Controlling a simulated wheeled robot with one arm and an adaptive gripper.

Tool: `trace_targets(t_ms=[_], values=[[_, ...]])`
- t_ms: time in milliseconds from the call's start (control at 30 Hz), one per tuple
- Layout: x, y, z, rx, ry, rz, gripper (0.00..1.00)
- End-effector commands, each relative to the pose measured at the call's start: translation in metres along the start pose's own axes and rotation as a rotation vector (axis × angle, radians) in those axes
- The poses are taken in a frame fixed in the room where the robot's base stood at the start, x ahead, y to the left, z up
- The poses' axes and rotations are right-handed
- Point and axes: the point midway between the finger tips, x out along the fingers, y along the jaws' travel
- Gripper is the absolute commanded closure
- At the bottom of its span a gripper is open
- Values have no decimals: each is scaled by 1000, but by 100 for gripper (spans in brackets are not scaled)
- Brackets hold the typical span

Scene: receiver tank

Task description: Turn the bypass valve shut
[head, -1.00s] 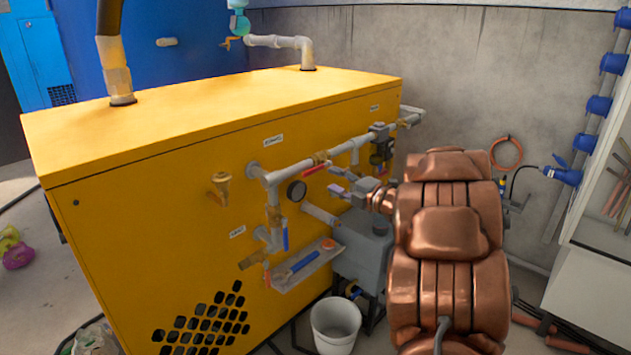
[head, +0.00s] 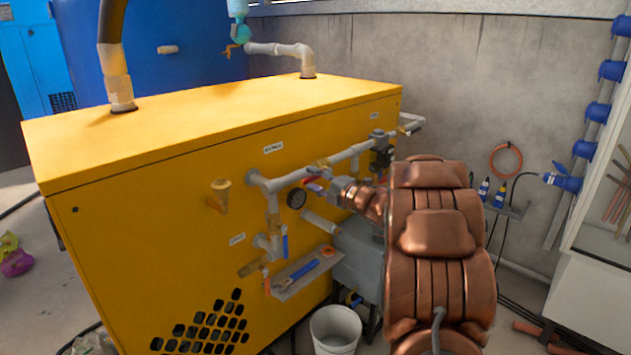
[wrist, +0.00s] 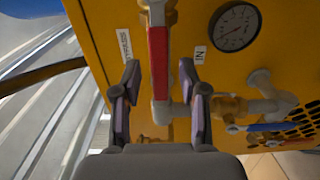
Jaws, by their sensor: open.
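The bypass valve has a long red lever handle (wrist: 158,62), which lies in line with the grey pipe under it in the wrist view. Part of the red handle (head: 313,182) shows in the head view, mostly behind my gripper. My gripper (wrist: 159,88) is open, with one finger on each side of the handle and a gap visible on both sides. In the head view my gripper (head: 316,188) is at the pipe on the front of the yellow cabinet. I cannot tell how deep the handle sits between the fingers.
A pressure gauge (head: 297,199) sits close left of my gripper, and a blue-handled valve (head: 285,243) is below it. A small shelf (head: 300,277) holds a blue tool. A white bucket (head: 335,328) stands on the floor. A brass fitting (head: 220,195) sticks out at left.

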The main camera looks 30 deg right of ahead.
Motion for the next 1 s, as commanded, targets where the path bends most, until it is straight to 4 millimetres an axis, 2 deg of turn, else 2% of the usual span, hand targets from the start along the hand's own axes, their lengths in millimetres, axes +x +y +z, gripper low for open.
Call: trace_targets(t_ms=[133, 533, 1000], values=[[0, 0, 0, 0, 0, 0, 57], [0, 0, 0, 0, 0, 0, 99], [-1, -1, 0, 1, 0, -1, 100]])
